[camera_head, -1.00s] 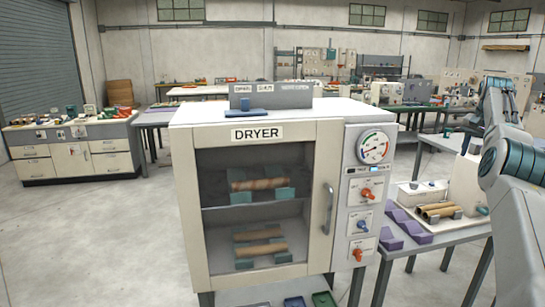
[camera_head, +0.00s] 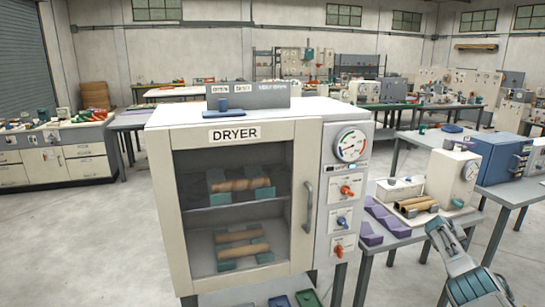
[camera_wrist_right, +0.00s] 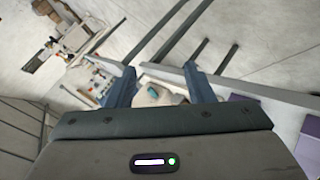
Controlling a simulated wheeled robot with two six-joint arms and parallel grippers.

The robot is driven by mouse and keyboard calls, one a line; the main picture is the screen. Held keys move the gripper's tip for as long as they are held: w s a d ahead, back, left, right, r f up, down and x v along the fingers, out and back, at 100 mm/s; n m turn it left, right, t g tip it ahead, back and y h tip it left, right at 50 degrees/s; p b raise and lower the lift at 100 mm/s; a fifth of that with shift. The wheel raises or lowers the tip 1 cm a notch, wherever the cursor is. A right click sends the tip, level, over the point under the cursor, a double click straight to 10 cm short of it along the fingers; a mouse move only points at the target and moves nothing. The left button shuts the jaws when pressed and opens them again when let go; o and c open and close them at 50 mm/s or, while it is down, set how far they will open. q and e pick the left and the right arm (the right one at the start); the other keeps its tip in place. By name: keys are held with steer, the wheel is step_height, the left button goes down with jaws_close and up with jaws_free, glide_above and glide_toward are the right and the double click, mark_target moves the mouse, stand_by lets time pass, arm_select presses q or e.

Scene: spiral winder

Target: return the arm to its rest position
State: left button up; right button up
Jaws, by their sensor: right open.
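My right arm comes in at the lower right of the head view, and its gripper (camera_head: 447,230) is low beside the side table, right of the dryer (camera_head: 235,134). In the right wrist view the two blue fingers of this gripper (camera_wrist_right: 165,88) stand apart with nothing held between them. The floor and table legs show beyond them. The dryer's door is closed. Behind its glass, brown tubes lie on green holders on two shelves. My left gripper is not in either view.
A side table holds purple holders (camera_head: 380,220), a tray with brown tubes (camera_head: 416,205) and a white box with a dial (camera_head: 452,178). A blue box (camera_head: 497,157) stands on a table further right. Drawers (camera_head: 58,155) stand at the left. Floor is clear at the lower left.

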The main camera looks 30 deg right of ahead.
steer(key=s+a+f+n+t, duration=0.2)
steer(key=s+f+n, duration=0.4)
steer(key=s+f, duration=0.6)
steer(key=s+a+f+n+t, duration=0.1)
steer(key=s+f+n+t, duration=0.1)
steer(key=s+f+n, duration=0.9)
steer(key=s+a+f+m+g+y, duration=0.15)
steer(key=s+a+f+m, duration=0.3)
steer(key=a+f, duration=0.75)
steer(key=s+a+f+m+y, duration=0.3)
steer(key=s+a+f, duration=0.2)
steer(key=a+f, duration=0.65)
steer(key=s+a+f+y+b, duration=0.1)
steer(key=a+f, duration=0.3)
steer(key=a, duration=1)
steer(key=s+a+f+m+y+b, duration=0.1)
steer(key=a+f, duration=0.3)
steer(key=a, duration=0.9)
steer(key=s+a+f+y+b, duration=0.1)
steer(key=a+f+y, duration=0.2)
steer(key=a, duration=1.1)
step_height(320, 180, down, 2)
steer(key=shift+s+a+f+m, duration=0.1)
steer(key=shift+s+a+m, duration=0.25)
steer(key=shift+s, duration=0.05)
steer(key=shift+g, duration=0.25)
